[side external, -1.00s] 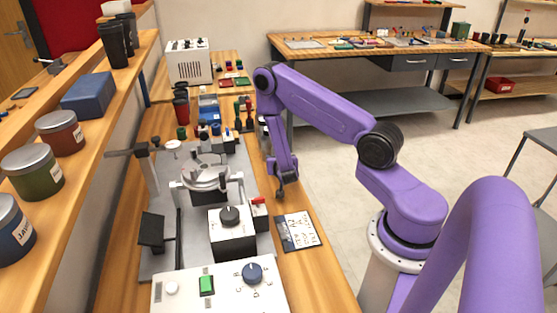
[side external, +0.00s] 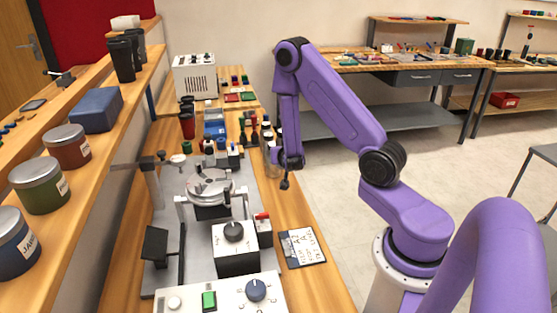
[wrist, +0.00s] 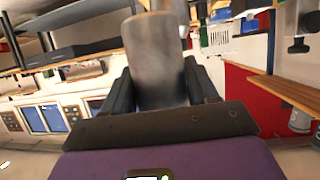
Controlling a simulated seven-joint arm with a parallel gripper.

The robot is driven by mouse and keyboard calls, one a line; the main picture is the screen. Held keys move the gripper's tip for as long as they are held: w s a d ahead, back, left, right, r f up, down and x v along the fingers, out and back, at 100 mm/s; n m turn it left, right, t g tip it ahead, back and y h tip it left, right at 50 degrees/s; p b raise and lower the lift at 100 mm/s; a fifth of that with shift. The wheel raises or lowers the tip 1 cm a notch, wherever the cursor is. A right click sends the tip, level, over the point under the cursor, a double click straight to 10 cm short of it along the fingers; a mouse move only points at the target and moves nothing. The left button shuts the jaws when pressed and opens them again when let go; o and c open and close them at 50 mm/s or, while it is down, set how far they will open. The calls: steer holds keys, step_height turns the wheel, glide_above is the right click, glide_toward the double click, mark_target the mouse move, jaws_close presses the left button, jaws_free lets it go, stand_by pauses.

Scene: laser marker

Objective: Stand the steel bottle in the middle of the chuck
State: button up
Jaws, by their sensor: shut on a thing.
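The steel bottle (wrist: 155,55) is a plain grey cylinder standing up between the fingers in the wrist view. My gripper (wrist: 159,88) is shut on it, with a dark finger on each side. In the side view my gripper (side external: 279,158) is at the right edge of the bench, and the bottle (side external: 269,147) shows as a small grey shape, partly hidden. The chuck (side external: 211,186) is a round metal disc on the laser marker, left of and nearer the camera than my gripper. Nothing is seen standing on it.
A post with an arm (side external: 150,180) stands left of the chuck. A control box with a black knob (side external: 236,247) and a panel with a green button (side external: 209,300) stand in front. Dark and red cups (side external: 187,124) and small bottles (side external: 254,130) crowd behind. A printed card (side external: 301,247) lies right.

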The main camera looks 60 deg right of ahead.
steer(key=w+a+r+n+t+y, duration=0.3)
steer(key=a+r+n+y, duration=0.2)
steer(key=a+r, duration=0.25)
steer(key=w+a+r+n+t+y, duration=0.2)
steer(key=w+a+r+n+y, duration=0.1)
steer(key=a+r+n+y, duration=0.4)
steer(key=s+a+r+n+g+y, duration=0.2)
steer(key=s+a+r+n+y, duration=0.15)
steer(key=s+a, duration=0.25)
steer(key=s+a+r+n+g+y, duration=0.25)
steer(key=s+a+n+y, duration=0.2)
steer(key=s, duration=0.25)
steer(key=shift+m+t, duration=0.25)
steer(key=shift+m, duration=0.25)
steer(key=w+f, duration=0.3)
steer(key=w, duration=0.1)
steer(key=w+a+f, duration=0.1)
steer(key=w+f, duration=0.2)
steer(key=w, duration=0.2)
steer(key=w+f, duration=0.3)
steer(key=w, duration=0.2)
steer(key=shift+a+f, duration=0.25)
steer(key=shift+f, duration=0.05)
steer(key=shift+w+f, duration=0.1)
steer(key=shift+f, duration=1.45)
steer(key=shift+f, duration=0.1)
